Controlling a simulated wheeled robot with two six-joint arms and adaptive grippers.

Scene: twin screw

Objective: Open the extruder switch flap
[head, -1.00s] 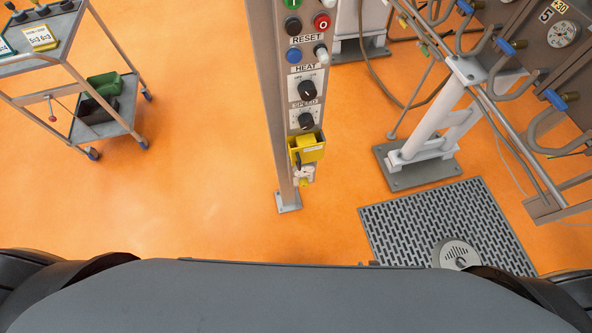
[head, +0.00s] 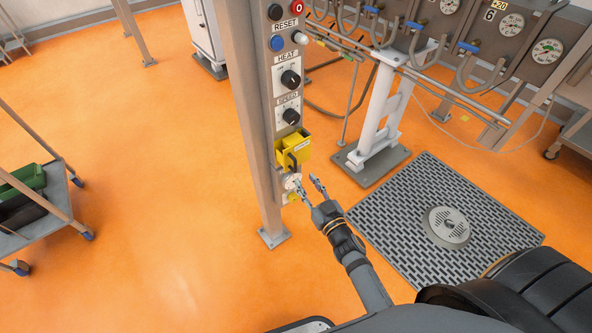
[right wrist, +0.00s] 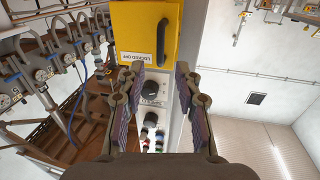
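The yellow switch flap (head: 293,148) is low on the control post, below the speed knob, with a dark handle (head: 291,161) on its front. In the right wrist view the flap (right wrist: 138,28) fills the top centre, with its handle (right wrist: 242,27) to the right and a white label on it. I cannot tell whether it stands slightly ajar; any switch behind it is hidden. My right gripper (head: 309,185) is just below and right of the flap, apart from it. Its fingers (right wrist: 160,72) are spread with nothing between them. My left gripper is out of view.
The grey control post (head: 247,120) carries a heat knob (head: 290,79), a speed knob (head: 290,116) and several buttons. Pipework and gauges stand at the upper right, a floor grate (head: 400,225) at the right. A cart (head: 55,205) stands at the left, with clear orange floor between.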

